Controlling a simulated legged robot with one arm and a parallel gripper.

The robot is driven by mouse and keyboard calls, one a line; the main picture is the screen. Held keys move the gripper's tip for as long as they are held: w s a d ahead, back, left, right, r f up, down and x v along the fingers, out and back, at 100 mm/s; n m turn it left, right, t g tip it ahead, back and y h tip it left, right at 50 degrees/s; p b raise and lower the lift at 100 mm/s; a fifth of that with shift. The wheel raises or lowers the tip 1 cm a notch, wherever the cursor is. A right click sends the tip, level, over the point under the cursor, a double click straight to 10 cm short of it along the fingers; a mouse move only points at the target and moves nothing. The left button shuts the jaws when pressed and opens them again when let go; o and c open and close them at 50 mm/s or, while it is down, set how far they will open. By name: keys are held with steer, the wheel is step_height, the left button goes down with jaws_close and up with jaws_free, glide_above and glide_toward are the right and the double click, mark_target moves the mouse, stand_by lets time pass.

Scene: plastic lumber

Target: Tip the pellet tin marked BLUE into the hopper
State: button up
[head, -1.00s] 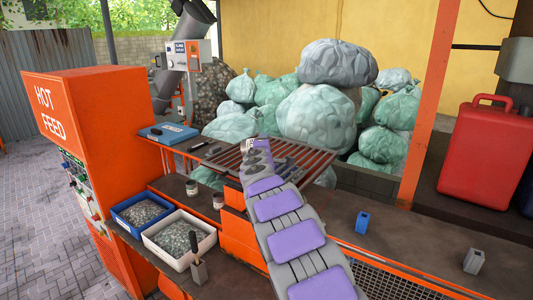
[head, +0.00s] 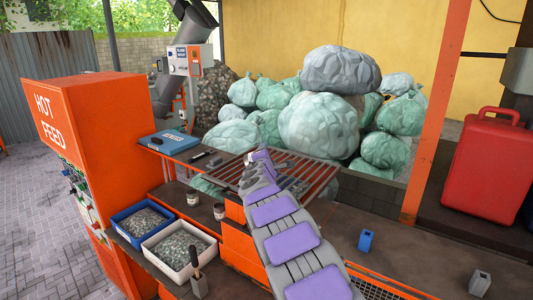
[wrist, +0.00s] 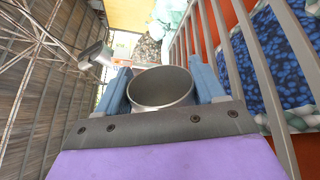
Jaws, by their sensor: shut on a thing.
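My gripper (wrist: 160,92) is shut on a grey metal tin (wrist: 160,88), its two blue fingers on either side of it in the wrist view. The tin's round mouth faces the camera, showing a smooth grey inner wall; I see no pellets inside. No marking on it shows, so I cannot read BLUE. In the head view my gripper (head: 258,156) is at the far end of my arm, by a barred grate (head: 315,174); the tin is hidden there. Blue pellets (wrist: 262,62) lie behind the bars in the wrist view. I cannot tell for certain whether this is the hopper.
Two small labelled tins (head: 193,197) (head: 219,211) stand on the bench. A blue tray (head: 119,218) and a white tray (head: 165,262) hold greyish pieces. The orange HOT FEED cabinet (head: 95,115) is at left. A blue block (head: 366,241) sits on the right bench.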

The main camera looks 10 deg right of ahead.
steer(key=shift+a+r+n+p, duration=0.3)
steer(key=shift+r+n+p, duration=0.6)
steer(key=shift+p, duration=1.35)
steer(key=n+p, duration=0.1)
steer(key=p, duration=0.1)
steer(key=n+p, duration=0.1)
steer(key=p, duration=0.1)
steer(key=shift+d+r, duration=0.15)
steer(key=shift+r, duration=0.2)
steer(key=n+p, duration=0.1)
steer(key=p, duration=0.1)
steer(key=r+n+p, duration=0.1)
steer(key=n+p, duration=0.1)
steer(key=shift+r+h, duration=0.15)
steer(key=shift+h, duration=0.25)
steer(key=shift+r+n+p, duration=0.4)
steer(key=shift+n+p, duration=0.25)
steer(key=shift+n, duration=0.55)
steer(key=n, duration=0.1)
steer(key=r+n, duration=0.1)
steer(key=n, duration=0.1)
steer(key=shift+d+r+t, duration=0.1)
steer(key=shift+r+t, duration=0.05)
steer(key=shift+t, duration=0.15)
